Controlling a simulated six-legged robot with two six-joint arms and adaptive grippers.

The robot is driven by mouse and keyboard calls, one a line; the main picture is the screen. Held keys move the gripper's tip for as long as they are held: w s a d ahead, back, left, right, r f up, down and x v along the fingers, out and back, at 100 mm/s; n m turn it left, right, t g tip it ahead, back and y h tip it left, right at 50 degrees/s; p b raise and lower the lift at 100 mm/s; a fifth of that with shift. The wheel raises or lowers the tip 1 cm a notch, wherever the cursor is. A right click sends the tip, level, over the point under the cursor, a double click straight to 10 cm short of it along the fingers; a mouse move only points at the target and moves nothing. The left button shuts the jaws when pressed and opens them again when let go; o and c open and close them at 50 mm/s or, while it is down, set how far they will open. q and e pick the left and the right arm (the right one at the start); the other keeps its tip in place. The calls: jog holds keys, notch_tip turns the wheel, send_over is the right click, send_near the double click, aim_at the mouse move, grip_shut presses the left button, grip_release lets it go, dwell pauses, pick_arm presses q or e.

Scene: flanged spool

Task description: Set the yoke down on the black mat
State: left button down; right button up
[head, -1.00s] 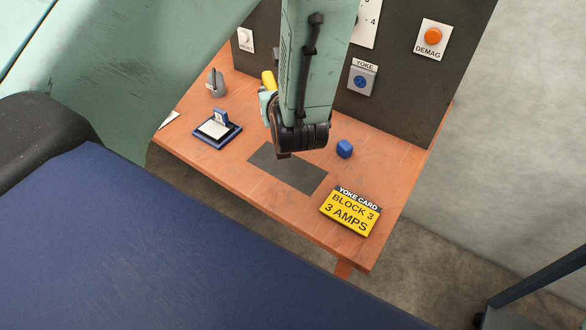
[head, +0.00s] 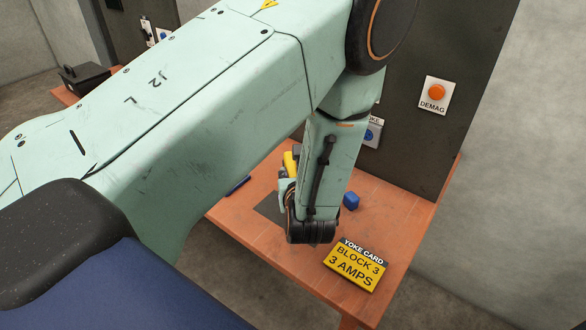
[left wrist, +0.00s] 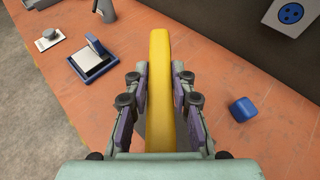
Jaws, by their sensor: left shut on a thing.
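The yoke is a yellow curved bar (head: 290,162). It also shows in the left wrist view (left wrist: 160,85), running lengthwise between the two fingers. My left gripper (head: 286,184) is shut on it, with a finger on each side (left wrist: 161,97). The black mat (head: 269,208) lies on the orange bench, partly hidden behind my left wrist. The yoke shows near the mat's far side in the head view; I cannot tell its height above the bench. Its lower end is hidden by the gripper. My right gripper is not in view.
A blue block (head: 351,201) lies to the right of the mat, and a yellow yoke card (head: 355,265) stands near the front edge. A blue-framed holder (left wrist: 90,60) and a grey handle (left wrist: 106,12) are on the left. A dark panel (head: 420,150) rises behind.

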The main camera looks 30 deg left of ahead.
pick_arm(q)
notch_tip(320, 180, down, 2)
jog(key=shift+a+f, duration=0.15)
jog(key=shift+f, duration=0.35)
jog(key=shift+f+b, duration=0.1)
jog(key=shift+b, duration=0.25)
jog(key=c, duration=1.6)
grip_release()
jog(key=shift+s+f, duration=0.1)
jog(key=shift+f, duration=0.1)
jog(key=o, duration=0.5)
jog(key=shift+r, duration=0.1)
